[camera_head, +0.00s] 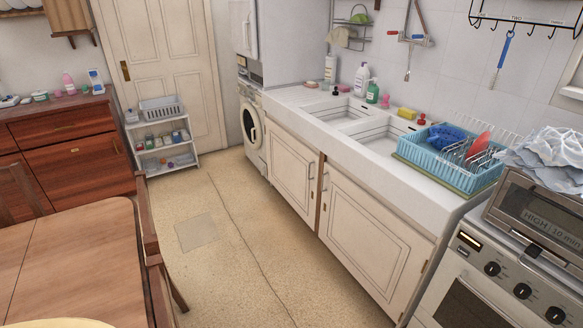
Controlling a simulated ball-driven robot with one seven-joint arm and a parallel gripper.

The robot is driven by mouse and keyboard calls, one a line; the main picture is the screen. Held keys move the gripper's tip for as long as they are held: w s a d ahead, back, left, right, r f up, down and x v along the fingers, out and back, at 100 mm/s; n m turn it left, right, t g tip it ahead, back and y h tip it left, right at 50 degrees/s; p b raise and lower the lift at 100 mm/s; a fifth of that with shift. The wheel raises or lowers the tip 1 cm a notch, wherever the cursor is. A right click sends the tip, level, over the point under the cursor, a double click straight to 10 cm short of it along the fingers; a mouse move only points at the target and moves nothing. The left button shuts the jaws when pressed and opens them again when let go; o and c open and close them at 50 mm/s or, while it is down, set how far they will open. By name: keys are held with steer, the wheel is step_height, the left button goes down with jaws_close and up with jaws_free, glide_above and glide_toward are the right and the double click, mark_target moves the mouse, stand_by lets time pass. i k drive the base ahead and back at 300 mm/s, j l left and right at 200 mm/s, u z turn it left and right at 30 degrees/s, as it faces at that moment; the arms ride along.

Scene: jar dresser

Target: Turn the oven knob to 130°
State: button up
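The white oven (460,310) stands at the bottom right, cut off by the frame edge. Its sloping front panel carries a row of dark round knobs: one on the left (492,268), one in the middle (522,291) and one on the right (557,314). Their angle marks are too small to read. A small lit display sits at the panel's left end. A toaster oven (518,207) with "HIGH | 10 min" on its glass sits on top. I cannot tell which knob is the oven knob. My gripper is not in view.
A white counter with a sink (365,118) and a blue dish rack (440,165) adjoins the oven on the left. A wooden table (75,265) and chair are at the left.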

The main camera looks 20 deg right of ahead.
mark_target(492, 268)
steer(key=z, duration=1.55)
